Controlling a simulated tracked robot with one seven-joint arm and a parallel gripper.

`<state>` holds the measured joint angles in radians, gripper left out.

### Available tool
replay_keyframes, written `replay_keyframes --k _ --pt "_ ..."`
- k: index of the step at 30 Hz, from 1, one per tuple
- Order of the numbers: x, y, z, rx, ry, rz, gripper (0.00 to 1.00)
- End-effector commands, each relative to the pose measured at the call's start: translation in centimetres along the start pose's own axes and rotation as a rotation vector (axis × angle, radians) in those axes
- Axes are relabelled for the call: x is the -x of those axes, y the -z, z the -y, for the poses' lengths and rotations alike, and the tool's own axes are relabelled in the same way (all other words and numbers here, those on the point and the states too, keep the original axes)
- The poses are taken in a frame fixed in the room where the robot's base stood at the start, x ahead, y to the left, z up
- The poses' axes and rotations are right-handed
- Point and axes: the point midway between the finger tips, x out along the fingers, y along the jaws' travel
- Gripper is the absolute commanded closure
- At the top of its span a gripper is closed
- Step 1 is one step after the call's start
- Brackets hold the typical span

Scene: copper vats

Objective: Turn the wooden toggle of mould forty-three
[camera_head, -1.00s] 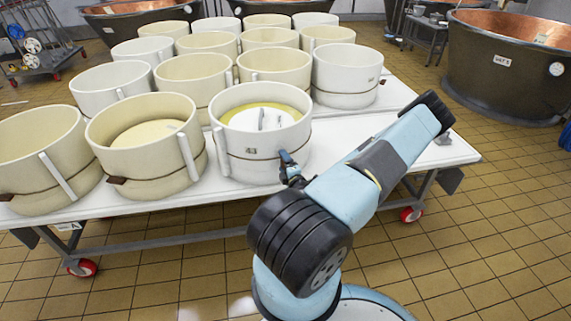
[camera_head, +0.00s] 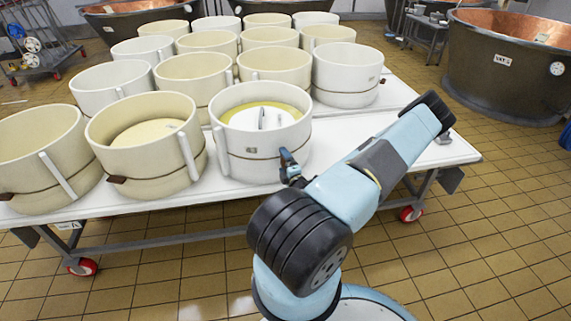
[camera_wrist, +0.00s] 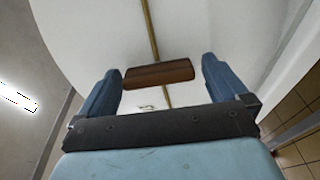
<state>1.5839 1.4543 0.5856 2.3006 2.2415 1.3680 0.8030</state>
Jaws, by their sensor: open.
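Mould forty-three (camera_head: 262,160) is a white round mould at the front of the table, with a small number label (camera_head: 251,150) and a cord (camera_head: 240,158) around its wall. A white lid (camera_head: 265,117) with an upright handle sits inside it over something yellow. In the wrist view the brown wooden toggle (camera_wrist: 158,74) lies crosswise over the cord (camera_wrist: 150,30). My gripper (camera_wrist: 160,75) is open, with one blue finger on each side of the toggle and gaps between. In the head view my gripper (camera_head: 289,165) is at the mould's front right wall, and the toggle is hidden there.
Another mould (camera_head: 147,150) stands close to the left, with its own dark toggle (camera_head: 117,180). Several moulds fill the white table (camera_head: 400,135) behind. Copper vats (camera_head: 500,70) stand beyond.

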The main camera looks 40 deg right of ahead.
Motion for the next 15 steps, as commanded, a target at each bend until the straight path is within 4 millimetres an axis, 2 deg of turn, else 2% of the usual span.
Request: replay_keyframes --k 5,15 --pt "1.5 0.0 0.0 -0.001 0.001 0.0 0.0" --pt "8.0 -0.1 0.1 -0.001 0.003 0.002 0.0"
